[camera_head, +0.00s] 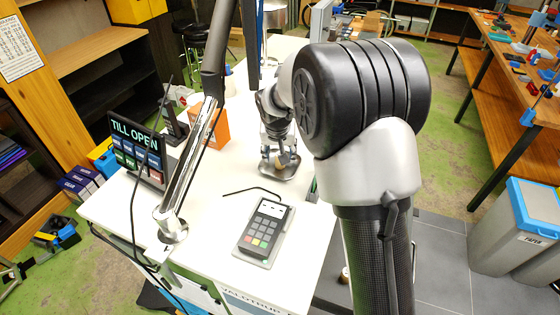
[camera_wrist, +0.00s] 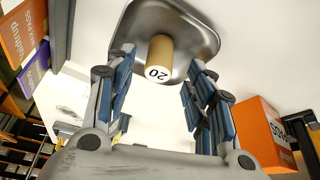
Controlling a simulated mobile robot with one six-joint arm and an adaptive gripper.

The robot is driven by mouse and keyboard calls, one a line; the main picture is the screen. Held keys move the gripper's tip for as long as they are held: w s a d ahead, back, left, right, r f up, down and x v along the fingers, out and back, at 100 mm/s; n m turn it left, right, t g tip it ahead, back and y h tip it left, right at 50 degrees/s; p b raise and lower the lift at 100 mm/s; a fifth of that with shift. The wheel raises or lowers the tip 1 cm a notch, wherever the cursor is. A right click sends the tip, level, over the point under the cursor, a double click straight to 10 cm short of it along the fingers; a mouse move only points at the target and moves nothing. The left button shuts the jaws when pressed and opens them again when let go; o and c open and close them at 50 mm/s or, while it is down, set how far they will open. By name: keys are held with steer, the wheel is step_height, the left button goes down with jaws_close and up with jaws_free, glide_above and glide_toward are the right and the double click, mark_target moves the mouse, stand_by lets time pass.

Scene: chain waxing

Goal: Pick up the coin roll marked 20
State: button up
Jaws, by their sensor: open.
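The coin roll marked 20 (camera_wrist: 159,55) is a tan cylinder with a white end; its number appears upside down in the wrist view. It sits on a shiny metal tray (camera_wrist: 203,37). In the head view the tray (camera_head: 285,174) is on the white counter, and the roll (camera_head: 282,161) is a small tan patch partly hidden by my gripper. My gripper (camera_head: 278,158) is over the tray. In the wrist view my gripper (camera_wrist: 161,62) is open, with one finger on each side of the roll and visible gaps to both.
A card terminal (camera_head: 262,231) lies on the counter in front of the tray. A till screen (camera_head: 137,150) and a slanted metal post (camera_head: 190,165) stand left. An orange box (camera_head: 214,130) is left of my gripper and shows at right in the wrist view (camera_wrist: 262,135).

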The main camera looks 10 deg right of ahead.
steer(key=x, duration=0.3)
steer(key=shift+d+f, duration=0.1)
steer(key=shift+f, duration=0.3)
steer(key=shift+r, duration=0.1)
steer(key=shift+c, duration=0.4)
jaws_close()
